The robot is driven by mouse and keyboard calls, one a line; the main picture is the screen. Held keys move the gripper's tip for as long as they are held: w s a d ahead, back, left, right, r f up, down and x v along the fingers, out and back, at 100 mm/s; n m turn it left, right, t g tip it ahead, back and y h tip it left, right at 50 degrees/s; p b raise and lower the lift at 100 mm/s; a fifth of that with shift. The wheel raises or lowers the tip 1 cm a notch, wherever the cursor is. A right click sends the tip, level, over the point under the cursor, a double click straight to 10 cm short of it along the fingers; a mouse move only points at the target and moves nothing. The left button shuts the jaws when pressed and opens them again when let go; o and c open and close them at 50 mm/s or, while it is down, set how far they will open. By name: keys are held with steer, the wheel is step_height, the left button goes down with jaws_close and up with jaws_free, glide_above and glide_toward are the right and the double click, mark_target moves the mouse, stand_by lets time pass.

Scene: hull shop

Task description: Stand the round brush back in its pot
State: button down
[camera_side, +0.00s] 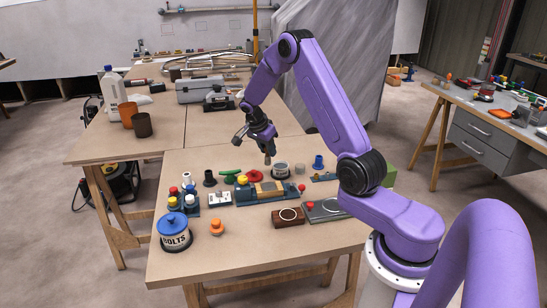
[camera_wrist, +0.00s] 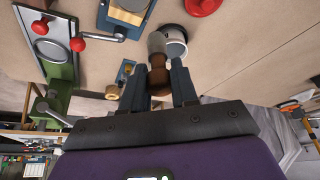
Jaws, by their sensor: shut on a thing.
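The round brush (camera_wrist: 158,75) is upright or nearly so between my two fingers in the wrist view, with a brown handle and a pale grey end. In the side view the brush (camera_side: 268,158) hangs below my gripper (camera_side: 264,140), which is shut on it. The pot (camera_side: 281,171) is a short, round, grey-white cup on the table, just right of and below the brush. In the wrist view the pot (camera_wrist: 179,34) shows beyond my gripper (camera_wrist: 158,88), and the brush end overlaps its left edge. I cannot tell whether they touch.
A red ring-shaped part (camera_side: 255,175) lies left of the pot, and a blue pot-shaped piece (camera_side: 318,162) stands to its right. A blue-and-wood fixture (camera_side: 262,192) is in front. A blue-lidded BOLTS tin (camera_side: 174,232) stands at the front left.

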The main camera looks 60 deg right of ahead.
steer(key=s+d+f+m+g, duration=0.1)
steer(key=s+d+f+m, duration=0.1)
steer(key=d, duration=0.6)
steer(key=s+d+f+m, duration=0.1)
steer(key=s+d, duration=0.2)
steer(key=d, duration=0.5)
steer(key=shift+y, duration=0.3)
steer(key=shift+a+f, duration=0.15)
steer(key=shift+f, duration=2.9)
steer(key=shift+f, duration=0.6)
steer(key=c, duration=1.1)
jaws_free()
steer(key=shift+c, duration=0.2)
steer(key=shift+r, duration=0.1)
steer(key=v, duration=1)
steer(key=shift+w+a+r, duration=0.15)
steer(key=shift+a+r, duration=0.05)
steer(key=shift+r, duration=0.15)
